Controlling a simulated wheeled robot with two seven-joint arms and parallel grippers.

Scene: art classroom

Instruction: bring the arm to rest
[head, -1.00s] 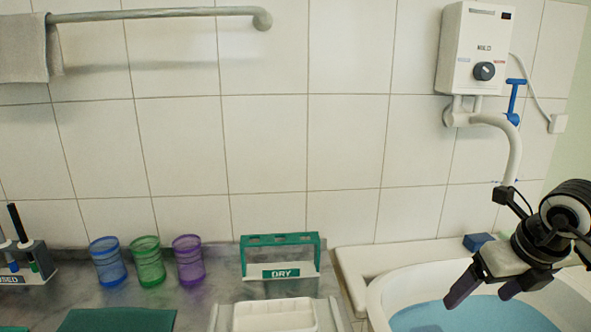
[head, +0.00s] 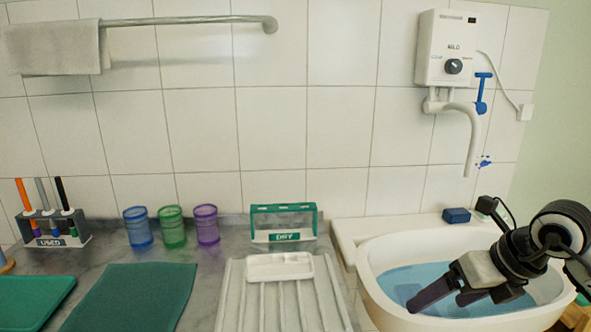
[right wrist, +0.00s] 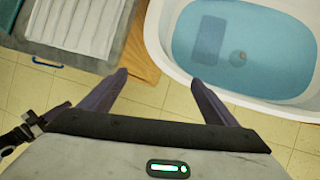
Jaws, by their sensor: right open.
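My right gripper (head: 440,301) is open with nothing between its dark fingers. In the head view it shows in front of the white basin (head: 366,268) of blue water at the lower right. In the right wrist view the gripper (right wrist: 160,78) points past the wooden edge beside the basin (right wrist: 160,45), with yellow floor tiles between and below its fingers. My left gripper is not in view.
A white ribbed drainer (head: 228,300) and a green DRY rack (head: 284,209) stand left of the basin. Blue, green and purple cups (head: 172,228) and a USED brush holder (head: 55,241) are further left. A water heater (head: 445,45) with a spout hangs above the basin.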

